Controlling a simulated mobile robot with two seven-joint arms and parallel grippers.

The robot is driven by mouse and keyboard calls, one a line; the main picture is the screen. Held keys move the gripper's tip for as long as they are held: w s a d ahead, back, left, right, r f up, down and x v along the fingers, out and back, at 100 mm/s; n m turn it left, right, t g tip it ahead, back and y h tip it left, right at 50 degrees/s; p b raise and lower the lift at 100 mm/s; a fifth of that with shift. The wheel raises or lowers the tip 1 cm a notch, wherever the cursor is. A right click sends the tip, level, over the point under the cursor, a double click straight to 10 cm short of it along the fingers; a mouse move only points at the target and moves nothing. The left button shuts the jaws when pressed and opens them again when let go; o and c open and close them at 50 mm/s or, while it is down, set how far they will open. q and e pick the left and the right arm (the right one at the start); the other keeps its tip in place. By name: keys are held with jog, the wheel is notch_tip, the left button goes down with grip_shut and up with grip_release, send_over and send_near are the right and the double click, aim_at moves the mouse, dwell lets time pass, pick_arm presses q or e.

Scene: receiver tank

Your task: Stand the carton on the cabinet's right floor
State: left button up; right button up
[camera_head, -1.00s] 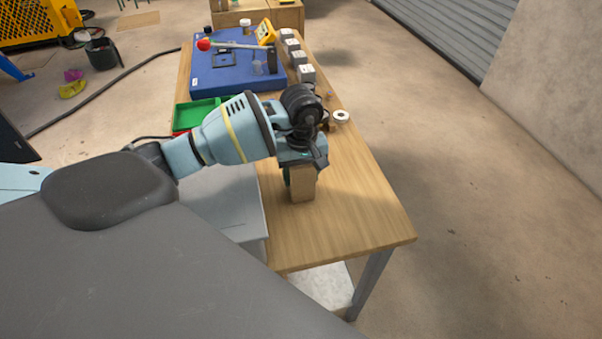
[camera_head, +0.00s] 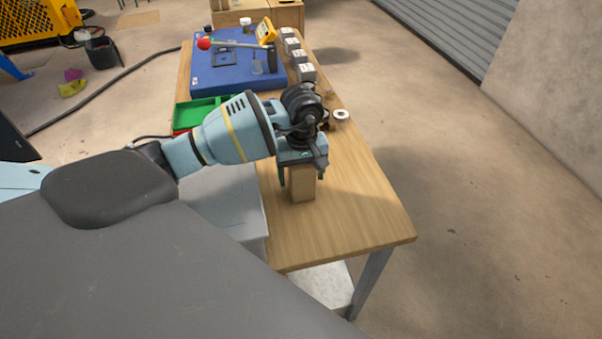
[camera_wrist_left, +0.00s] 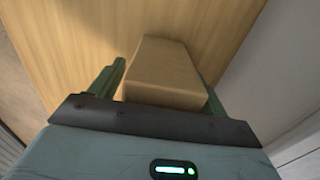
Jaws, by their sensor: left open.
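The carton (camera_head: 303,187) is a plain brown box standing on the wooden table near its front end. My left gripper (camera_head: 301,176) is over it, pointing down. The gripper is open, with one green finger on each side of the carton. In the left wrist view the carton (camera_wrist_left: 164,72) lies between the two fingers of the left gripper (camera_wrist_left: 163,84), with a visible gap at least on the left. The gripper body hides part of the carton. I cannot make out the cabinet for certain. My right gripper is not in view.
A pale grey surface (camera_head: 232,207) adjoins the table's left side. Farther back are a green tray (camera_head: 200,113), a blue board (camera_head: 232,75), several grey blocks and a white ring (camera_head: 340,114). The wooden table (camera_head: 350,220) is clear to the right and front of the carton.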

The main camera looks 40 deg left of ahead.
pick_arm(q)
jog(key=shift+o, duration=0.3)
notch_tip(320, 180, up, 12)
jog(key=shift+f, duration=0.1)
